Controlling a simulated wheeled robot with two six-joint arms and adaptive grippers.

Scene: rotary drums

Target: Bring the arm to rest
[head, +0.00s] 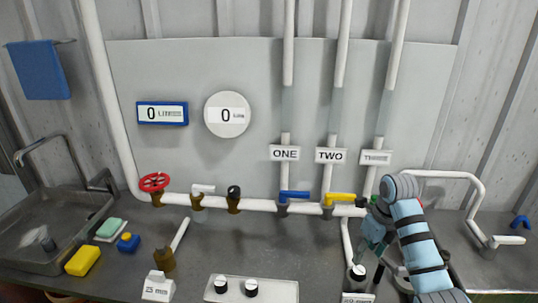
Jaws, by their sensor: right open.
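My right arm (418,240) comes in from the lower right, with light blue and grey segments. My right gripper (370,258) hangs over the right part of the counter, in front of the white pipe and near a black-and-white knob (357,273). It looks open and I see nothing held in it. My arm partly hides the pipe's right end and the valve below the third label. My left gripper is not in view.
Valves line the pipe: a red handwheel (154,182), a blue lever (295,194) and a yellow lever (341,197). A panel with two knobs (252,289) sits at the front. A sink (30,262) and sponges lie left. The counter's middle is largely clear.

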